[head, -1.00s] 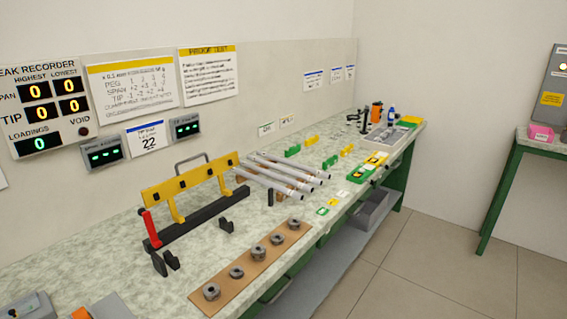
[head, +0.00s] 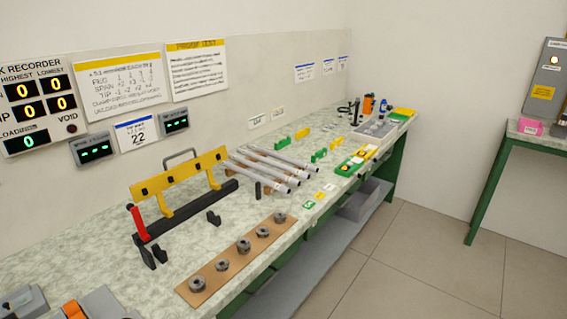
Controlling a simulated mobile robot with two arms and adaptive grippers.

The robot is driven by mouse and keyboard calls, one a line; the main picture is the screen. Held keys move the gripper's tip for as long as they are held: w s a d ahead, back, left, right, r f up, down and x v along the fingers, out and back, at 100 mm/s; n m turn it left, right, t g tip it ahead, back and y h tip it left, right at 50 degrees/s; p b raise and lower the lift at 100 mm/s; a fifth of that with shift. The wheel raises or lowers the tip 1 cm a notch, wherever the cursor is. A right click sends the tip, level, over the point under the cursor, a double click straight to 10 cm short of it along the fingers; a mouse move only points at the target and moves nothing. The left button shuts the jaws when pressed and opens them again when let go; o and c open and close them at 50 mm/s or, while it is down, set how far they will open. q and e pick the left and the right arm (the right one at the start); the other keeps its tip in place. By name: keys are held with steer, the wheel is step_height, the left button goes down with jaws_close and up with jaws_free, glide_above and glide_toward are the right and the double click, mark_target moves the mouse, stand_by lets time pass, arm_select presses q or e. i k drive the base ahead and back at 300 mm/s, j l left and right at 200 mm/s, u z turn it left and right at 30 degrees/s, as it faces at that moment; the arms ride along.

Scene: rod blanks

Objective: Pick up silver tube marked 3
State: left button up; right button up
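Several silver tubes (head: 272,165) lie side by side on a wooden rack on the bench, their near ends pointing toward the bench's front edge. Any number marks on the tubes are too small to read, so I cannot tell which one is marked 3. Neither of my grippers shows in the head view.
A yellow and black fixture with a red handle (head: 137,222) stands left of the tubes. A brown board (head: 210,275) with several grey round parts lies in front. Green and yellow blocks (head: 357,161) lie to the right. Floor (head: 400,260) in front of the bench is clear.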

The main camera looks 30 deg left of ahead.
mark_target(285, 168)
steer(key=i+z, duration=0.4)
steer(key=i, duration=2.8)
steer(key=i+l+u, duration=0.1)
steer(key=i+u, duration=0.15)
steer(key=i, duration=0.15)
steer(key=i+l+u, duration=0.25)
steer(key=i, duration=0.2)
steer(key=i+l+u, duration=0.2)
steer(key=i, duration=0.2)
steer(key=u, duration=2)
steer(key=i+j, duration=0.05)
